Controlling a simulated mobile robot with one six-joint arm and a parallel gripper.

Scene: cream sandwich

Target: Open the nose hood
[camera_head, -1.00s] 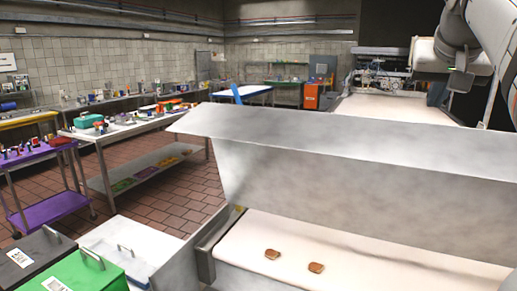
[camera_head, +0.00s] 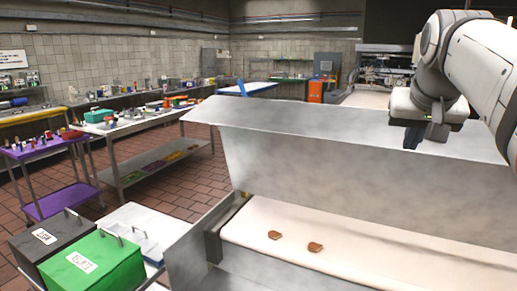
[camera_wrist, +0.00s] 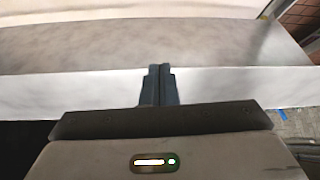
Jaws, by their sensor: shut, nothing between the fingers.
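The nose hood (camera_head: 300,165) is a pale grey metal cover with a sloping top and a front panel, standing over the near end of a cream conveyor belt (camera_head: 360,235). It appears lowered, with an open gap below its front panel. My gripper (camera_head: 411,138) is at the hood's right part, over its sloping top. In the wrist view the shut, empty fingers (camera_wrist: 160,68) overlap the hood's pale edge band (camera_wrist: 70,92). I cannot tell whether they touch it.
Two brown sandwich pieces (camera_head: 315,247) lie on the belt. A green box (camera_head: 92,264), a dark box (camera_head: 45,238) and a white box (camera_head: 140,232) stand at lower left. A purple cart (camera_head: 45,150) and a cluttered table (camera_head: 125,125) stand farther left, with red tiled floor between.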

